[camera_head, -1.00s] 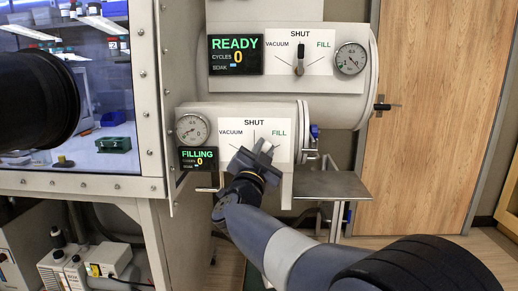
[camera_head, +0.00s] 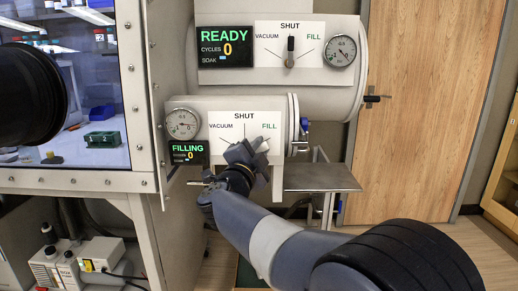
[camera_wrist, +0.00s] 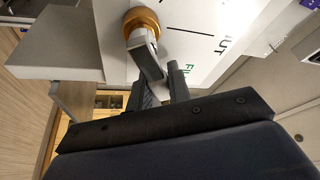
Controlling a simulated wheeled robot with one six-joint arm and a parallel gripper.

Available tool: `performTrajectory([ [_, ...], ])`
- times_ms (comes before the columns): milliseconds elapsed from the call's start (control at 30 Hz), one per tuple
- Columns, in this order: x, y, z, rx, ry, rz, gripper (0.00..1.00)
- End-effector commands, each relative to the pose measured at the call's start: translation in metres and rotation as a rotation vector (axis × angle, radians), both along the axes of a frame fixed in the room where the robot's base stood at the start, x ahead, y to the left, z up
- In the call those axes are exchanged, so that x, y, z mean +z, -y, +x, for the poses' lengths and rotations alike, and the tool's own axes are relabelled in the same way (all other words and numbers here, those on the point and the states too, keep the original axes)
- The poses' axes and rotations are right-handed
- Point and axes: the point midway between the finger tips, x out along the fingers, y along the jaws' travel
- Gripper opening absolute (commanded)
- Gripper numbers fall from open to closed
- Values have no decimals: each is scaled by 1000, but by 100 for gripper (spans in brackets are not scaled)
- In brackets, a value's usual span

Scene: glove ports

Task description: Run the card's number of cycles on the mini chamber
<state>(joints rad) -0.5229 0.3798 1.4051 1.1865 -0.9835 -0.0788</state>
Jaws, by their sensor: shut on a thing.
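The mini chamber (camera_head: 283,107) is the lower, smaller cylinder. Its white panel (camera_head: 232,123) is marked VACUUM, SHUT and FILL. Its display (camera_head: 188,153) reads FILLING with 0 below, and its round gauge (camera_head: 182,124) is at the panel's left. My gripper (camera_head: 246,152) is at the panel, shut on the valve handle, which points towards FILL. In the wrist view my gripper (camera_wrist: 163,85) closes on the grey handle (camera_wrist: 147,58), below its brass hub (camera_wrist: 141,22). My gripper hides part of the handle in the head view. No card can be made out.
The larger chamber above has a display (camera_head: 224,47) reading READY, CYCLES 0, and a handle (camera_head: 290,50) at SHUT. A metal shelf (camera_head: 320,178) sticks out right of my gripper. The glovebox window (camera_head: 100,150) is at left, a wooden door (camera_head: 415,120) at right.

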Motion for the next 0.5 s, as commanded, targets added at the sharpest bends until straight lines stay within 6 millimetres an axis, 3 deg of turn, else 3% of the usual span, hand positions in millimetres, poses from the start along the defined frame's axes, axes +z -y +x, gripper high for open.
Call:
performTrajectory([
  [267,-1,0,0,-1,-2,3,0],
  [300,-1,0,0,-1,-2,3,22],
  [500,-1,0,0,-1,-1,2,38],
])
